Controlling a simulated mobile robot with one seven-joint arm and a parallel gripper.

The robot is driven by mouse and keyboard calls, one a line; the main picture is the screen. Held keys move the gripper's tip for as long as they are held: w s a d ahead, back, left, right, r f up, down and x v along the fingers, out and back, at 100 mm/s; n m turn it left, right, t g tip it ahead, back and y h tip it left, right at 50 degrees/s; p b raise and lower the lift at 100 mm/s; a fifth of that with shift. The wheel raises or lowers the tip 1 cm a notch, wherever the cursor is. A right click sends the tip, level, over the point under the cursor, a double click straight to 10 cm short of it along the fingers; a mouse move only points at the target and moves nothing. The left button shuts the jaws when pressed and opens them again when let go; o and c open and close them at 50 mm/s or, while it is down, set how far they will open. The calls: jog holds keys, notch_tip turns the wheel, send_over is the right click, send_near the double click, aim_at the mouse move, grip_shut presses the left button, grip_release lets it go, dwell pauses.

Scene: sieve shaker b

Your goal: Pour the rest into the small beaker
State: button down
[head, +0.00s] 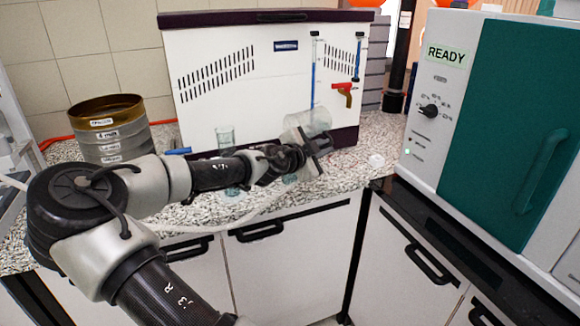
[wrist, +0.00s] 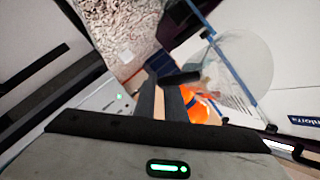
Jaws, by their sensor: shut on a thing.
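My gripper (head: 316,143) is over the counter in front of the white machine. It is shut on a clear glass beaker (head: 313,121), which is tipped well over. The glass also shows at the upper right of the wrist view (wrist: 245,62), beside my dark fingers (wrist: 162,97). I cannot tell what is left inside it. A tall clear glass vessel (head: 225,137) stands on the counter left of my gripper, partly behind my arm. A small patch of greenish glass (head: 290,178) shows just below my gripper; I cannot tell which vessel it belongs to.
A stack of metal sieves (head: 108,128) stands at the left. The white machine (head: 240,75) backs the counter (head: 365,178), with a blue-marked tube and red tap (head: 343,87) in front. A teal-doored cabinet (head: 510,130) showing READY is at the right. A small pale item (head: 376,160) lies right of my gripper.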

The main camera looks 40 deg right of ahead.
jog(key=shift+f+h+b, duration=0.25)
jog(key=shift+h+b, duration=0.25)
jog(key=shift+b, duration=0.8)
